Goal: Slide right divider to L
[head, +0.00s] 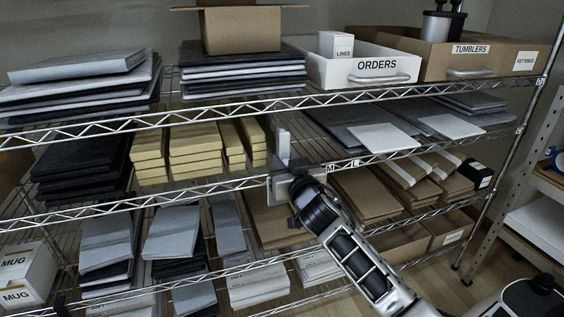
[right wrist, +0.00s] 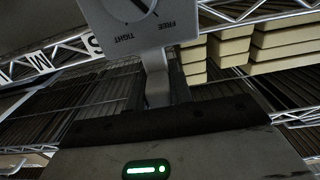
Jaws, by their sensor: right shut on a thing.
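The right divider (head: 284,145) is a pale grey upright plate at the front of the middle shelf, just right of the yellow boxes. Its clamp plate shows in the right wrist view (right wrist: 148,30), upside down, with a dial marked FREE and TIGHT. My right gripper (head: 287,186) is shut on the divider at the shelf's front rail and hides part of it. The M label (head: 330,168) and the L label (head: 355,162) are on the rail to its right. The M label (right wrist: 40,62) also shows in the right wrist view. My left gripper is not in view.
Yellow boxes (head: 195,150) stack left of the divider. Grey flat packs (head: 382,137) lie beyond it to the right, on the shelf. Brown flat boxes (head: 365,193) fill the shelf below. The ORDERS bin (head: 350,68) stands on the shelf above.

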